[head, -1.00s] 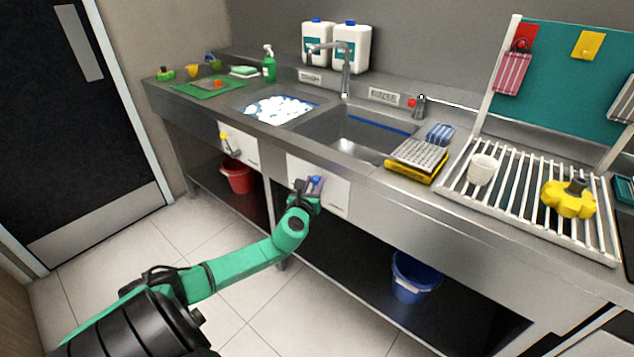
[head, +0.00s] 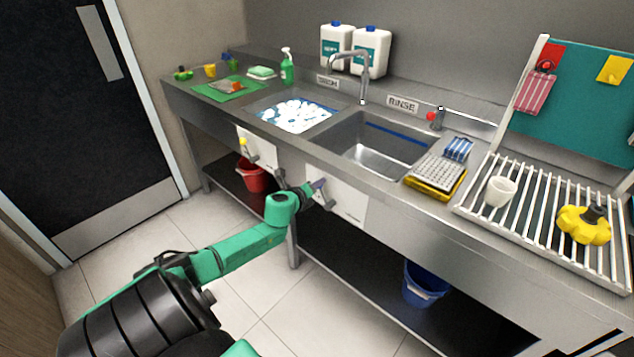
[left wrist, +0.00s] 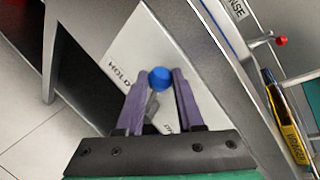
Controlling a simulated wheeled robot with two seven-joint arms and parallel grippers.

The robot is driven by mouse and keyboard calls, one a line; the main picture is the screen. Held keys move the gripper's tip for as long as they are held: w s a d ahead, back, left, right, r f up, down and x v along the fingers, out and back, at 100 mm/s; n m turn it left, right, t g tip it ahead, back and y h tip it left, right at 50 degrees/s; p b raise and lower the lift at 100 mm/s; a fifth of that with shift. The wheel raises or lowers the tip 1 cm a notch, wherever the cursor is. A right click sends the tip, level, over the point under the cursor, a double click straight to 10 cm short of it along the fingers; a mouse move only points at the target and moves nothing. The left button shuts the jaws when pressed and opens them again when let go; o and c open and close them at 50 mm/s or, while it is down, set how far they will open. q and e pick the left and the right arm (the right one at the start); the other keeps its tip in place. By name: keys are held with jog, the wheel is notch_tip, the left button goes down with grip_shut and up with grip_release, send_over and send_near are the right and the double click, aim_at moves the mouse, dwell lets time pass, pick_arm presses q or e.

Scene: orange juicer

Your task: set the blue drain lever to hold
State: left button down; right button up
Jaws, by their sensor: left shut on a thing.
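The blue drain lever shows its round blue knob (left wrist: 159,78) between my left gripper's fingertips in the left wrist view. Its grey shaft is partly visible below the knob. My left gripper (left wrist: 160,85) has purple fingers and is shut on the lever. In the head view this gripper (head: 318,185) is at the left part of the white panel (head: 345,204) under the rinse sink, and it mostly hides the lever. The word HOLD (left wrist: 121,75) is printed on the panel, left of the knob in the left wrist view. Another label is mostly covered by the gripper. My right gripper is not in view.
A yellow lever (head: 243,144) is on another white panel to the left. The counter's front edge (head: 390,190) runs above my gripper. A red bucket (head: 250,177) and a blue bucket (head: 424,285) stand on the lower shelf. The floor in front is clear.

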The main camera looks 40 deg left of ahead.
pick_arm(q)
jog(key=shift+a+f, duration=0.1)
jog(key=shift+a, duration=0.1)
dwell(0.4)
jog(key=c, duration=0.5)
grip_release()
jog(key=shift+s, duration=0.1)
jog(key=p+v, duration=0.2)
jog(key=v, duration=1.2)
jog(key=shift+s+a+r+p, duration=0.1)
jog(key=shift+s+r+p, duration=0.05)
jog(key=shift+r+p, duration=0.15)
jog(key=shift+f, duration=0.1)
